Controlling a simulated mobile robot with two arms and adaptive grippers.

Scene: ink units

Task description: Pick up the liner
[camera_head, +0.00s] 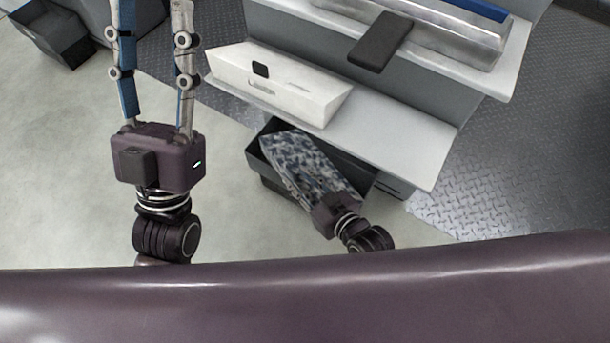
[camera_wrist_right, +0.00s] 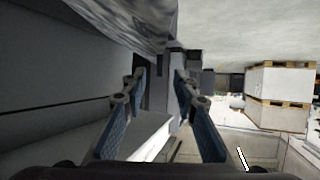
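A crumpled grey, blue and white sheet (camera_head: 312,160), which looks like the liner, sits in a dark open bin (camera_head: 356,180) below the white shelf. My right gripper (camera_head: 300,172) reaches over the bin from the lower right, and the sheet hides most of its fingers. In the right wrist view, its fingers (camera_wrist_right: 158,84) stand apart with nothing seen between them. Crumpled grey material (camera_wrist_right: 125,22) hangs above them. My left gripper (camera_head: 151,30) is open and empty over the floor, its fingers running to the top edge.
Another dark bin (camera_head: 45,35) stands far left. Stacked boxes (camera_wrist_right: 282,92) show in the right wrist view.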

